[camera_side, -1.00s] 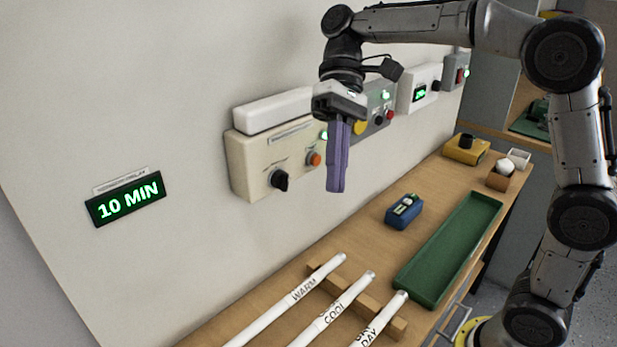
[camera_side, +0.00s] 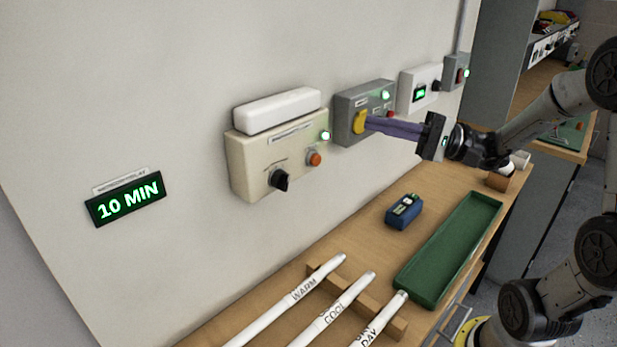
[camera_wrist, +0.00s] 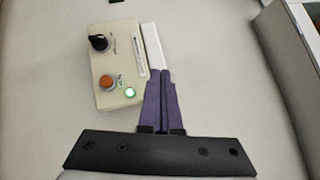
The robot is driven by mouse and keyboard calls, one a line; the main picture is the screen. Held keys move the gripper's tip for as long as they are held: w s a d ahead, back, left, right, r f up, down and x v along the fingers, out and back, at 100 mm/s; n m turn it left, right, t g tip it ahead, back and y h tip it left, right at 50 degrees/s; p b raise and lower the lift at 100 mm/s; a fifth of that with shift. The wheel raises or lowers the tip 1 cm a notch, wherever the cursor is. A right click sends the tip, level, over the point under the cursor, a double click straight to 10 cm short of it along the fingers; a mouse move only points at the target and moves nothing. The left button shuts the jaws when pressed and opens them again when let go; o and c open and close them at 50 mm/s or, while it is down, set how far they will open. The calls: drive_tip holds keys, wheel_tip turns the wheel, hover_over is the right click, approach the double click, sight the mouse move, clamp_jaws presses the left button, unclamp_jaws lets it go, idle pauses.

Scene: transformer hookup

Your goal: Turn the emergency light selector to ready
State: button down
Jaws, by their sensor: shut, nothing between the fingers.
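The beige emergency light box (camera_side: 245,160) is on the wall with a white lamp bar (camera_side: 275,110) on top. Its black selector knob (camera_side: 279,180) is at the lower left of its face; the position labels are too small to read. An orange button (camera_side: 314,159) and a lit green lamp (camera_side: 325,135) are to its right. The box (camera_wrist: 108,68) and knob (camera_wrist: 98,42) also show in the wrist view, left of the fingers. My gripper (camera_side: 369,123) is shut and empty, its long purple fingers pointing at the wall, right of the box. The fingers (camera_wrist: 161,72) appear apart from the knob.
A grey box (camera_side: 347,105) with a yellow knob (camera_side: 360,121) is behind my fingertips. A display (camera_side: 126,198) reads 10 MIN. Labelled white tubes (camera_side: 320,280), a blue device (camera_side: 404,211) and a green tray (camera_side: 450,250) are on the bench below. The wall before the beige box is clear.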

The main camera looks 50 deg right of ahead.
wheel_tip(320, 180, down, 12)
approach(288, 174)
drive_tip(key=w, duration=0.1)
drive_tip(key=w+a, duration=0.1)
drive_tip(key=w, duration=0.1)
drive_tip(key=w+a, duration=0.1)
drive_tip(key=w, duration=0.1)
drive_tip(key=shift+w+r, duration=0.1)
drive_tip(key=shift+r, duration=0.05)
drive_tip(key=shift+a+r, duration=0.25)
drive_tip(key=shift+a, duration=0.6)
